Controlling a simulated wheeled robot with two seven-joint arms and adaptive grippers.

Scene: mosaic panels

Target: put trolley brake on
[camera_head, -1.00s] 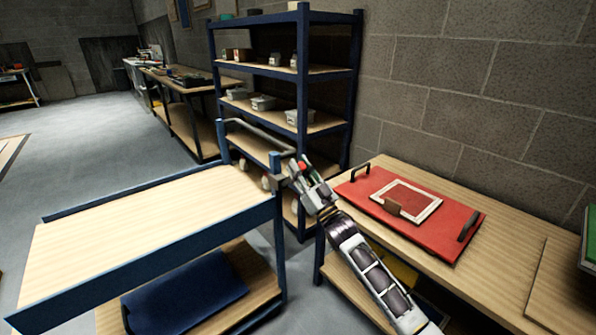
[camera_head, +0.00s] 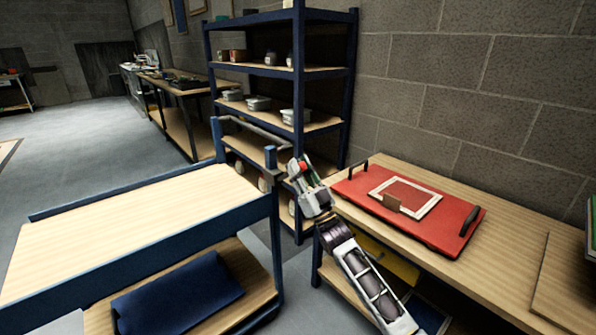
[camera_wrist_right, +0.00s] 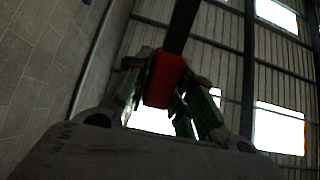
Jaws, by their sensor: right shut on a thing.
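The trolley (camera_head: 130,264) has blue rails, a wooden top and a lower shelf, and stands at the left in the head view. Its push handle (camera_head: 252,128) rises at the far right end. My right gripper (camera_head: 303,172) is beside the trolley's right corner post, near the handle. In the right wrist view my right gripper (camera_wrist_right: 168,95) is shut on a red grip (camera_wrist_right: 165,78) on a dark bar, held between its green-padded fingers. The red grip looks like the brake lever's, but its joint to the trolley is hidden. My left gripper is out of view.
A blue folded cloth or mat (camera_head: 180,296) lies on the trolley's lower shelf. A workbench (camera_head: 505,262) with a red panel (camera_head: 440,231) stands at the right, close to my right arm. A blue shelving unit (camera_head: 352,90) stands behind the gripper. Open floor lies at the left.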

